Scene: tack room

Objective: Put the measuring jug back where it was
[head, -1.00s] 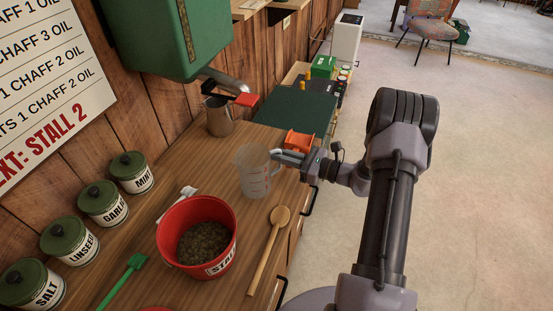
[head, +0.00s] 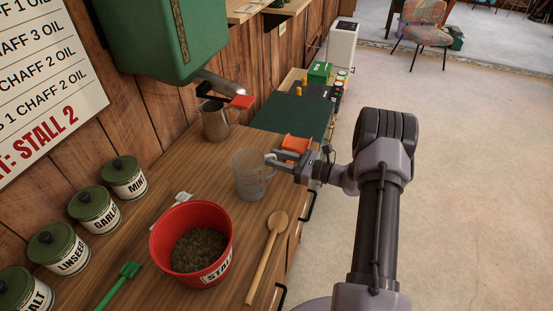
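The measuring jug (head: 250,178) is clear plastic with red markings. It is upright over the wooden counter (head: 165,165), between the red bucket and the small metal jug. Whether its base touches the wood is hard to tell. My gripper (head: 272,160) reaches in from the right at the jug's handle side, near the rim. Its fingers appear closed around the handle, which they mostly hide.
A red bucket (head: 171,238) of feed stands in front, with a wooden spoon (head: 264,262) to its right. A metal jug (head: 215,123) stands below the green dispenser's spout (head: 222,88). An orange item (head: 296,146) is just behind my gripper. Lidded tins (head: 95,208) line the wall.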

